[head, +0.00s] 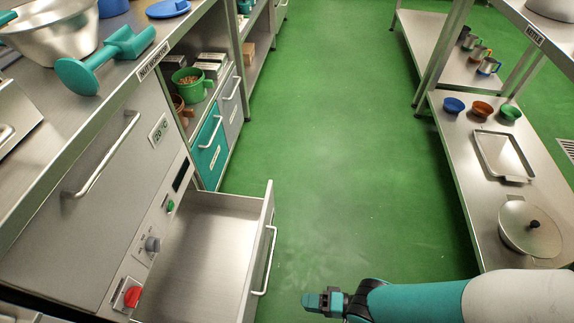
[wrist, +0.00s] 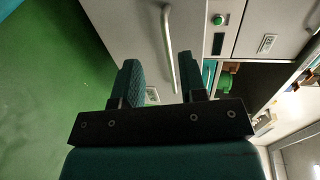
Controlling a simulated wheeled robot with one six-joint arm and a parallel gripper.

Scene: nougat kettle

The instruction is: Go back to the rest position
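My gripper (head: 322,302) is at the lower middle of the head view, over the green floor, to the right of the pulled-out drawer. In the wrist view my gripper (wrist: 162,75) has its two teal fingers apart with nothing held between them. The drawer (head: 200,245) stands open and looks empty, its front handle (head: 265,262) facing the aisle. In the wrist view a long metal handle (wrist: 168,50) on a grey front lies beyond the fingers. My gripper appears clear of the drawer.
The left counter holds a metal bowl (head: 50,35) and a teal tool (head: 105,60). A green mug (head: 190,85) stands on a shelf behind. The right rack holds small bowls, a tray (head: 502,155) and a lidded pan (head: 530,230). The green aisle (head: 330,130) is free.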

